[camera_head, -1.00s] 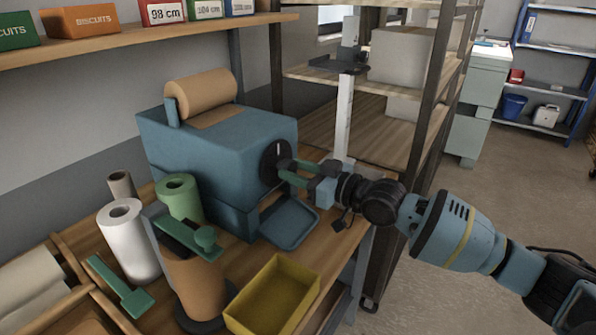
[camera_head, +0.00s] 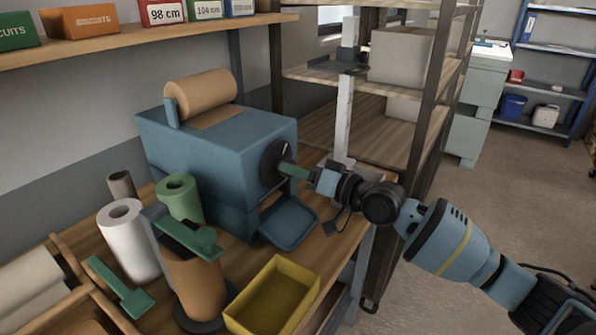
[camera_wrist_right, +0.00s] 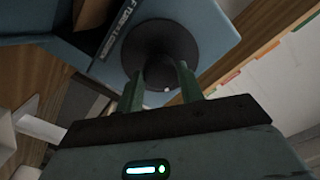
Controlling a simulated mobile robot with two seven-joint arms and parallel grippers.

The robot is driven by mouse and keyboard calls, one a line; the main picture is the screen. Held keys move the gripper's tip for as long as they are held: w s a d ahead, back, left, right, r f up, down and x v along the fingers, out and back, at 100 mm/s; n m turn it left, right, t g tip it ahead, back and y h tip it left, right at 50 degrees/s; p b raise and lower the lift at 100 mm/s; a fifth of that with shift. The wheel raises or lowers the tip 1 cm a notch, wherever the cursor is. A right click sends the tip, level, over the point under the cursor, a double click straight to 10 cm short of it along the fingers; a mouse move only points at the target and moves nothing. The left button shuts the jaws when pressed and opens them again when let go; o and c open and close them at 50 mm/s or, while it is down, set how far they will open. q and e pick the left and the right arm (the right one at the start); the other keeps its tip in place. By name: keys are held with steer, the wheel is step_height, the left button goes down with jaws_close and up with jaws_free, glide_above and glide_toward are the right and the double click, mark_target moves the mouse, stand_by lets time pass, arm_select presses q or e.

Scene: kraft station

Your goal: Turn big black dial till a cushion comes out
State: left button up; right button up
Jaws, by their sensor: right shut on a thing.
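The big black dial (camera_head: 272,165) is on the right face of the blue machine (camera_head: 215,145), which carries a roll of brown paper (camera_head: 201,94) on top. My right gripper (camera_head: 287,168) reaches the dial from the right and is shut on it. In the right wrist view the two green fingers (camera_wrist_right: 163,85) straddle the middle of the dial (camera_wrist_right: 158,45). A blue tray (camera_head: 289,223) sits below the dial at the machine's front, and no cushion shows in it. My left gripper is not in view.
A yellow bin (camera_head: 272,296) stands at the table's front edge. A white roll (camera_head: 127,240), a green roll (camera_head: 180,198) and a brown roll dispenser (camera_head: 193,280) stand left of it. A wooden rack (camera_head: 430,110) rises behind my right arm.

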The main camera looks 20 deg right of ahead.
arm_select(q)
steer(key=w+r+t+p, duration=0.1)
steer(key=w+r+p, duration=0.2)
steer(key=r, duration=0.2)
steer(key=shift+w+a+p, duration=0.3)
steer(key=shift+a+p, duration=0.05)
arm_select(e)
steer(key=shift+m, duration=6.2)
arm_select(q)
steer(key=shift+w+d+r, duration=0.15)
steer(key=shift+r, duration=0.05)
arm_select(e)
steer(key=o, duration=1)
steer(key=shift+s, duration=0.1)
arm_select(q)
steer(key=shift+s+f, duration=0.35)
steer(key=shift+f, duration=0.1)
arm_select(e)
steer(key=v, duration=0.7)
steer(key=shift+s+d, duration=0.25)
